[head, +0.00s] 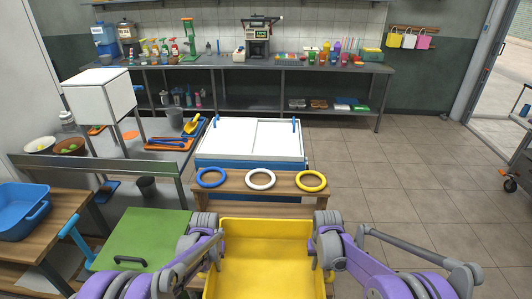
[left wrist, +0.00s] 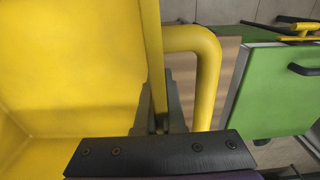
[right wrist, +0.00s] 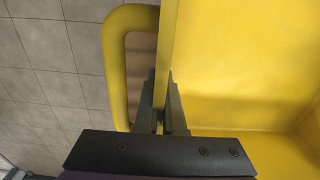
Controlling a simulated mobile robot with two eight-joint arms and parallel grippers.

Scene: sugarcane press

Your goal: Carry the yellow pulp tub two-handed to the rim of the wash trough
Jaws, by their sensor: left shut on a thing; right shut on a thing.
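The yellow pulp tub (head: 265,265) is directly in front of me at the bottom of the head view, its near end cut off. Its visible inside looks empty. My left gripper (left wrist: 160,110) is shut on the tub's left side wall, beside a looped yellow handle (left wrist: 208,75). My right gripper (right wrist: 162,110) is shut on the opposite wall, beside the other handle (right wrist: 115,65). The tub looks roughly level; what is under it is hidden. A blue chest-like unit with white top panels (head: 252,143) stands ahead; I cannot tell whether it is the wash trough.
A wooden bench (head: 235,187) with blue, white and yellow rings stands just beyond the tub. A green-topped cabinet (head: 145,240) and a wooden table with a blue bin (head: 22,212) are at left. The tiled floor (head: 400,190) at right is open.

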